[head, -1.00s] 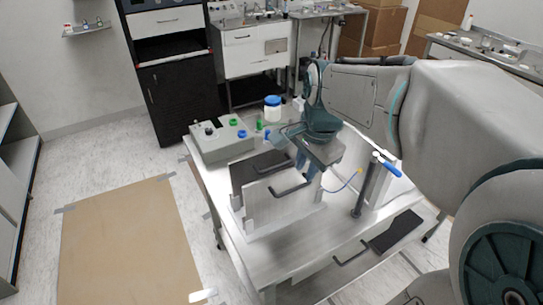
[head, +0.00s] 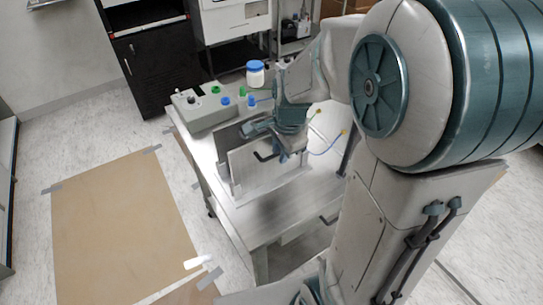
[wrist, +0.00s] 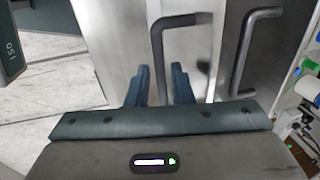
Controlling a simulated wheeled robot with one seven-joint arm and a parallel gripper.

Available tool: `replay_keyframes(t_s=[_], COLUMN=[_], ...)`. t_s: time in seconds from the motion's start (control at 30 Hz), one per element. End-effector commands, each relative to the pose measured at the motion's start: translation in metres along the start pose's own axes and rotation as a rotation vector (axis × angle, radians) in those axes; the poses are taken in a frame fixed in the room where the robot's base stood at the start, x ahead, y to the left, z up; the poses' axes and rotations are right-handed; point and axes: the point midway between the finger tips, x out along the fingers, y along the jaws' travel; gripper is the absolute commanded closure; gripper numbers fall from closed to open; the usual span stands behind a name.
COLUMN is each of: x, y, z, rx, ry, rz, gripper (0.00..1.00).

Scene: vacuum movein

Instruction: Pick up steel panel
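The steel panel (head: 255,180) stands upright in a holder on the bench, with a dark handle (head: 264,156) on its front face. In the wrist view the brushed steel panel (wrist: 125,45) fills the middle, and its dark bent handle (wrist: 157,60) shows between my fingers. My gripper (head: 283,153) is at the panel's right part, partly hidden by the arm. In the wrist view my gripper (wrist: 161,82) has its two blue fingers apart, one on each side of the handle bar, with gaps showing. I cannot tell whether the handle lies fully within the fingers.
A darker panel (head: 228,138) stands behind; a second handle (wrist: 245,55) shows in the wrist view. A grey box (head: 205,112) and white jar (head: 255,74) stand on the bench (head: 265,220). Brown floor sheet (head: 120,225) lies left.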

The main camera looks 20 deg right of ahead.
Motion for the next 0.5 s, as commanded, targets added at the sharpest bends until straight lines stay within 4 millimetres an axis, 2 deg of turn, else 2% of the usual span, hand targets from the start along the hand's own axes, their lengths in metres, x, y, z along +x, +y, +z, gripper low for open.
replay_keyframes(t_s=[0.2, 0.5], x=[0.026, 0.031], y=[-0.001, -0.001], z=[0.002, 0.002], rx=[0.001, 0.000], ry=[-0.001, 0.000], rz=[0.003, 0.000], gripper=[0.80, 0.80])
